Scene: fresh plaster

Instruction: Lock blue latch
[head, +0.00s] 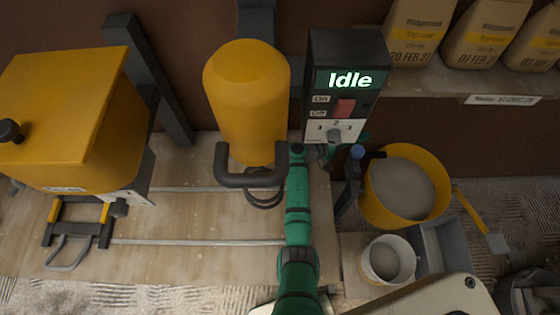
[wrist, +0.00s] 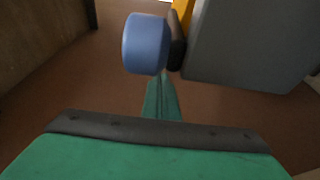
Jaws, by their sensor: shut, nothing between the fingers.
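The blue latch shows in the head view as a small blue knob (head: 357,152) beside the yellow bucket, at the top of a dark upright. In the wrist view the blue knob (wrist: 145,43) is a large blue cylinder on a short black stem, just ahead of my gripper (wrist: 162,98). My gripper is shut and empty. Its green tip appears just below the knob; I cannot tell whether they touch. In the head view my green arm reaches up to the control box, and the gripper is too small and covered to make out clearly.
The control box (head: 346,85) reads "Idle" and has a red switch. A yellow bucket (head: 446,180), a white bucket (head: 367,262) and a grey bin (head: 452,240) stand to the right. A yellow cylinder (head: 247,90) and a yellow hopper (head: 65,120) stand left.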

